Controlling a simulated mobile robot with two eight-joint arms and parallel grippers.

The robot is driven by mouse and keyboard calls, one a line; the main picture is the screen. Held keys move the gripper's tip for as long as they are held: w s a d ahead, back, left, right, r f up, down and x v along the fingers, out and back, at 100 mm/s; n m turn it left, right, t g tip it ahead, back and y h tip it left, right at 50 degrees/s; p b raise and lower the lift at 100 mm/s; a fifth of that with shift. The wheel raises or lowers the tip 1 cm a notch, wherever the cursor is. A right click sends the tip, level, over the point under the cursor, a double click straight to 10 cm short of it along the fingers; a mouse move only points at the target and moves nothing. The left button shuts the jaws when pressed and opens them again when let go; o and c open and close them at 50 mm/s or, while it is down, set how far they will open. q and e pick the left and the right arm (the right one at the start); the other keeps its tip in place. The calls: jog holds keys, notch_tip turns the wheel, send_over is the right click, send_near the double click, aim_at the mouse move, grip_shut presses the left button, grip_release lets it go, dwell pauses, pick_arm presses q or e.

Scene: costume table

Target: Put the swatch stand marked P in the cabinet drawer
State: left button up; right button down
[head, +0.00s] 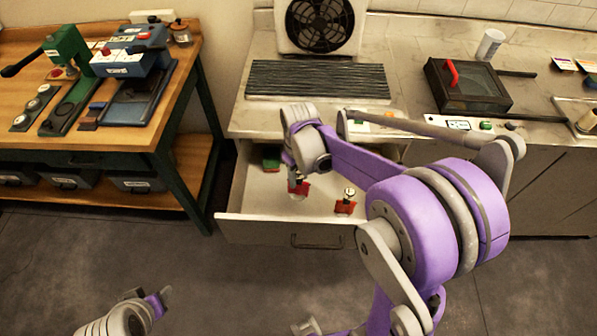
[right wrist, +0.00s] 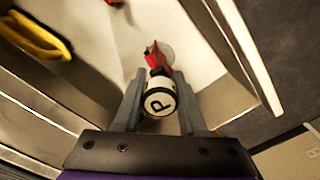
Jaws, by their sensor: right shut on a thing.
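The swatch stand marked P (right wrist: 160,98) has a pale round top with a black P and a red part (right wrist: 153,56) beyond it. My right gripper (right wrist: 160,107) is shut on it. In the head view the stand's red part (head: 301,189) shows under my right gripper (head: 296,173), within the outline of the open cabinet drawer (head: 255,230). I cannot tell whether the stand touches the drawer floor. My left gripper (head: 154,301) is at the bottom left, away from the drawer; its fingers are too small to read.
A similar red stand (head: 345,206) is in the drawer to the right, and a green item (head: 271,162) at the back. A yellow curved thing (right wrist: 38,38) shows in the wrist view. A wooden workbench (head: 110,135) stands left. A fan (head: 321,22) and dark box (head: 467,86) are on the counter.

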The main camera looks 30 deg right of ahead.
notch_tip(320, 180, down, 6)
jog(key=b, duration=0.3)
jog(key=shift+r, duration=0.2)
pick_arm(q)
notch_tip(320, 180, down, 9)
jog(key=s+b, duration=0.2)
jog(key=b, duration=0.2)
jog(key=shift+g, duration=0.3)
pick_arm(e)
jog(key=shift+f, duration=2.65)
pick_arm(q)
jog(key=shift+s+f+b, duration=0.15)
jog(key=shift+f+b, duration=0.25)
jog(key=shift+b, duration=0.15)
pick_arm(e)
jog(key=shift+f, duration=0.55)
grip_release()
jog(key=shift+r, duration=0.1)
jog(key=shift+r+p, duration=2.35)
jog(key=shift+r, duration=1.15)
pick_arm(q)
jog(key=r, duration=0.2)
jog(key=w+r, duration=0.1)
jog(key=r, duration=0.2)
